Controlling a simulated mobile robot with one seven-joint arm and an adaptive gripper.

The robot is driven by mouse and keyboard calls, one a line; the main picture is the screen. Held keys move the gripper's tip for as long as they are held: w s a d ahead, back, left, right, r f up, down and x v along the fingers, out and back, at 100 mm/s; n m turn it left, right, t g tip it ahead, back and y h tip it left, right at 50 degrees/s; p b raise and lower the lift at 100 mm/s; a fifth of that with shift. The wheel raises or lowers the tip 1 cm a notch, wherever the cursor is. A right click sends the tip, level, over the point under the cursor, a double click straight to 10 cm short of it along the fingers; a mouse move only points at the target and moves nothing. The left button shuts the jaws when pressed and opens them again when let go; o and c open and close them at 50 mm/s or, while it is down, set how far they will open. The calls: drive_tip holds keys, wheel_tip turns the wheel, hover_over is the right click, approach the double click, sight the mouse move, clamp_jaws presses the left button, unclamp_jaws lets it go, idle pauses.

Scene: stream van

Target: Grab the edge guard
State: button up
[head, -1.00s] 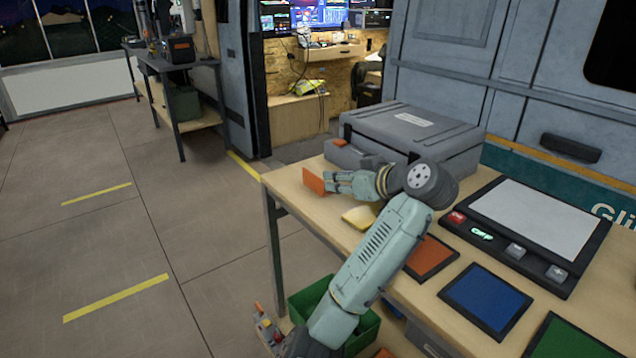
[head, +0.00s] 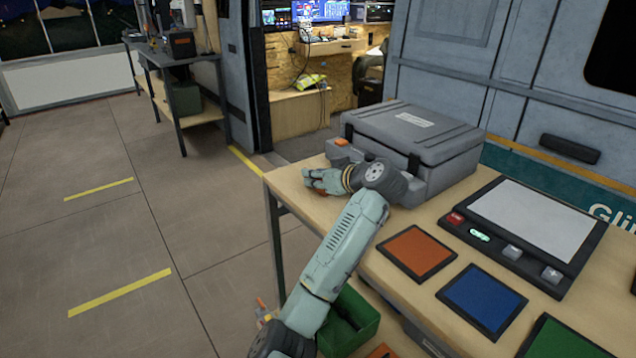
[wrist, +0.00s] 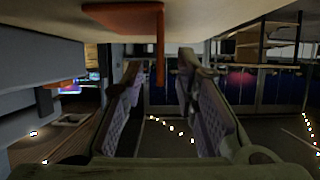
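The edge guard (wrist: 125,18) is an orange angled piece on the tabletop; the wrist view is upside down. Its flat part lies along the table and its thin plate stands out between my fingers in that picture. In the head view only a little orange of the edge guard (head: 321,193) shows, mostly hidden by my gripper (head: 308,180). In the wrist view my gripper (wrist: 158,85) is open, with a finger on each side of the plate and gaps between. I cannot tell how deep the plate sits between the fingers.
A large grey case (head: 415,145) stands right beside my wrist, with a small orange-topped grey device (head: 343,152) at its left. Orange (head: 417,252) and blue (head: 482,298) panels lie nearer, beside a control panel (head: 535,222). A green bin (head: 350,322) is below the table.

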drive_tip(key=shift+c, duration=0.6)
clamp_jaws()
drive_tip(key=shift+r, duration=0.15)
